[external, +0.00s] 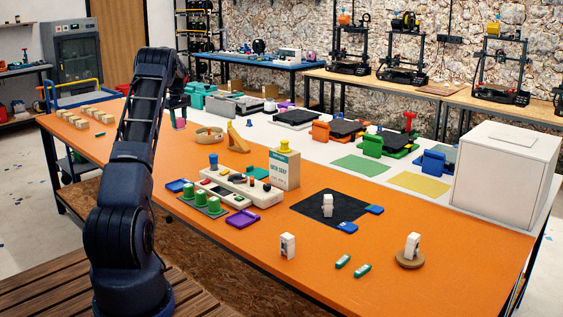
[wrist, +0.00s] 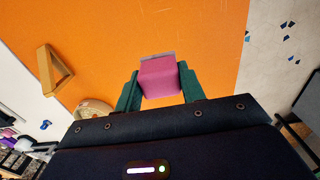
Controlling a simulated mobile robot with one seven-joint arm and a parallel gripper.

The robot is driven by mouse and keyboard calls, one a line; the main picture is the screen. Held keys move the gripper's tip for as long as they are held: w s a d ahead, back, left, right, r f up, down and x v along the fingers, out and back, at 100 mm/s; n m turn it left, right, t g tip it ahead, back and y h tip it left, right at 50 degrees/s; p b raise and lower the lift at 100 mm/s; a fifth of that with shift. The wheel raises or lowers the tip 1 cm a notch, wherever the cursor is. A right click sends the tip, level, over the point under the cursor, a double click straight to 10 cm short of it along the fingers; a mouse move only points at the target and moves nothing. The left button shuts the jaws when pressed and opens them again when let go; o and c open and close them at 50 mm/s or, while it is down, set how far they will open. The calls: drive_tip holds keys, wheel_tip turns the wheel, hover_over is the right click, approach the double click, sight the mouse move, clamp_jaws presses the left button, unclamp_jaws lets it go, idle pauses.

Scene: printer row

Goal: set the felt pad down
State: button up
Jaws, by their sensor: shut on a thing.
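The felt pad (wrist: 160,80) is a magenta block with a thin grey layer along its far edge. My gripper (wrist: 159,88) is shut on it, with one green finger against each side. In the external view the felt pad (external: 180,124) shows as a small pink shape under my gripper (external: 179,115), at the far left part of the orange table (external: 400,240). It appears to hang above the table; the exact gap cannot be told.
A round tan ring (external: 209,134) and a yellow wedge (external: 237,138) stand right of my gripper. Several wooden blocks (external: 90,115) lie to the left. A grey case (external: 232,104) is behind. Bare orange table lies below and left of the felt pad.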

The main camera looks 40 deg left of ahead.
wheel_tip(320, 180, down, 19)
idle(0.6)
drive_tip(key=shift+f, duration=0.1)
drive_tip(key=o, duration=1)
drive_tip(key=shift+c, duration=0.2)
wheel_tip(320, 180, up, 12)
drive_tip(key=shift+r, duration=0.2)
